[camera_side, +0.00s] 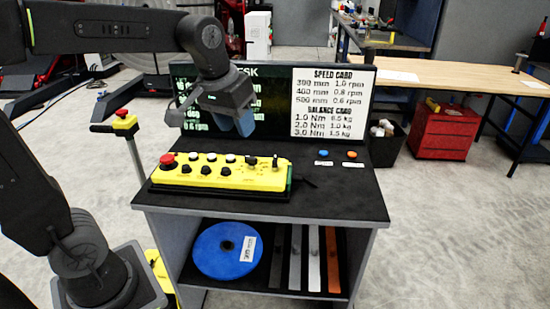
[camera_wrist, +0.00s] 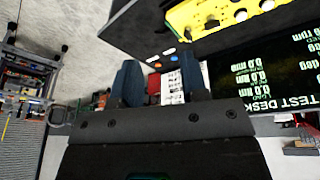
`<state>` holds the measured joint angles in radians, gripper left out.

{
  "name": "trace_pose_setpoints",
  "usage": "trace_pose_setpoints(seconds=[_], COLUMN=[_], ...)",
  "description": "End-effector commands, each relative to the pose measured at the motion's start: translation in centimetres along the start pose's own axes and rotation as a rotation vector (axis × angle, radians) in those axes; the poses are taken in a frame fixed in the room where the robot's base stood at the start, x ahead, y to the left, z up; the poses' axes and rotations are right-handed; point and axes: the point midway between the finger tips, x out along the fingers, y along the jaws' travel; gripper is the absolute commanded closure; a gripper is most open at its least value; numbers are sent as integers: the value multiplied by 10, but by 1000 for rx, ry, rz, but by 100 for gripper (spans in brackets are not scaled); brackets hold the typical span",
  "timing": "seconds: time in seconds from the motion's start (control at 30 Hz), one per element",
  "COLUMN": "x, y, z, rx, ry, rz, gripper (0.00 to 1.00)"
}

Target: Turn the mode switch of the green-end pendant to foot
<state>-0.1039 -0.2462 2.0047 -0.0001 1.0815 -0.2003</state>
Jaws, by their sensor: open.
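The yellow pendant (camera_side: 222,183) lies on the black desk top in the side view, with a green strip (camera_side: 289,178) at its right end. It carries a red mushroom button (camera_side: 167,160), white buttons, several black knobs and, near the green end, a black upright control (camera_side: 275,161). Which control is the mode switch, and its setting, I cannot tell. Part of the pendant shows at the top right of the wrist view (camera_wrist: 222,12). My gripper (camera_side: 245,126) is above and behind the pendant, clear of it. Its blue fingers (camera_wrist: 160,78) are apart and empty.
A black board with a white speed card (camera_side: 332,102) stands behind the pendant. Blue (camera_side: 323,152) and orange (camera_side: 352,154) buttons sit to the right on the desk. A red-topped stop post (camera_side: 125,122) stands at left. The desk's right front is clear.

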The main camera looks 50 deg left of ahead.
Motion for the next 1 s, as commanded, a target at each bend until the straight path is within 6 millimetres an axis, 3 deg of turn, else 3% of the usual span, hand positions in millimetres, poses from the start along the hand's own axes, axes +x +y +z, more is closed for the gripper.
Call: trace_pose_setpoints(seconds=[0.1,0.3,0.5,0.73,1.0], x=[17,58,103,127,159], y=[-5,-20,-40,-50,-53], z=[-48,-115,-159,-175,-165], rx=[-104,-276,-414,-478,-479], ry=[-66,-167,-242,-276,-280], rz=[-26,-72,-111,-130,-132], gripper=[60,60,60,60,60])
